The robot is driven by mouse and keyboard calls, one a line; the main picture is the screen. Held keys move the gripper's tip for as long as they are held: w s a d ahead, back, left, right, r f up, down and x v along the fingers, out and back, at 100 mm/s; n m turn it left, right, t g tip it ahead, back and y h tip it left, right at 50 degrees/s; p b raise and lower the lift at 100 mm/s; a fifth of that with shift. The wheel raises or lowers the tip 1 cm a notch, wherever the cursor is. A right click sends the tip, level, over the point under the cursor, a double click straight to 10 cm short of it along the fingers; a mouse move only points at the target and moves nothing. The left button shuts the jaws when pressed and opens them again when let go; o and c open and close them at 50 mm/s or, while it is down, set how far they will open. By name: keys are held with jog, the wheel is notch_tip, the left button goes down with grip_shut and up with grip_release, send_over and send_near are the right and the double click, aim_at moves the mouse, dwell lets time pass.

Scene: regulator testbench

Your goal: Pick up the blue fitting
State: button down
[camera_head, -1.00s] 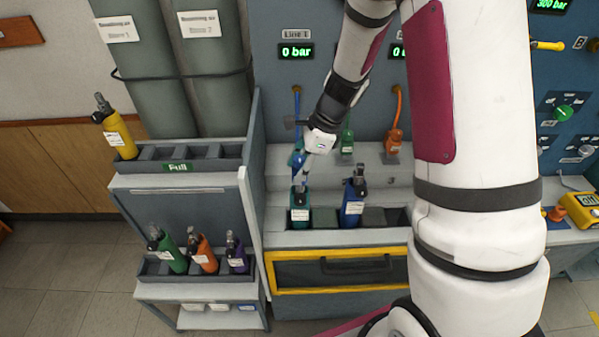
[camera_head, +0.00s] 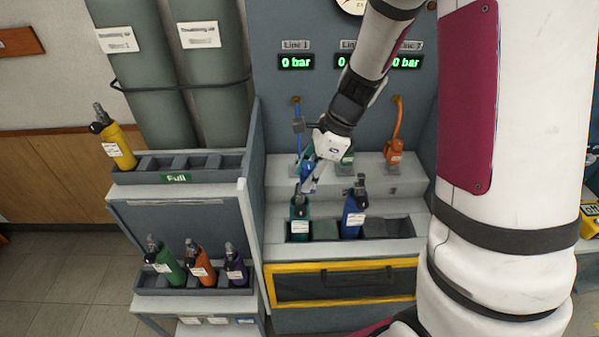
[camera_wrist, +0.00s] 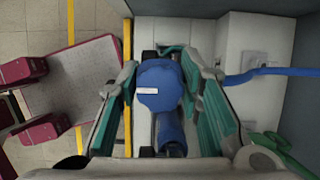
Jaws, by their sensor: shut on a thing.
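The blue fitting (camera_head: 306,171) is at the left of the grey ledge, under the Line 1 display, with a blue hose (camera_head: 298,134) above it. My gripper (camera_head: 308,184) is on it and partly covers it in the head view. In the wrist view the blue fitting (camera_wrist: 160,86) lies between the two fingers of my gripper (camera_wrist: 165,70), which are closed on its sides. The blue hose (camera_wrist: 272,73) runs off to the right there. I cannot tell whether the fitting touches the ledge.
A dark green bottle (camera_head: 299,212) and a blue bottle (camera_head: 354,210) stand in the bench rack just below my gripper. An orange fitting (camera_head: 394,152) hangs to the right. A yellow-framed drawer (camera_head: 345,265) is below. A side rack (camera_head: 150,283) holds several bottles.

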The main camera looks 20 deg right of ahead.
jog(key=s+d+r, duration=0.1)
jog(key=s+d, duration=0.2)
jog(key=s, duration=0.9)
jog(key=shift+s+d, duration=0.15)
jog(key=shift+d, duration=0.1)
jog(key=shift+r, duration=0.1)
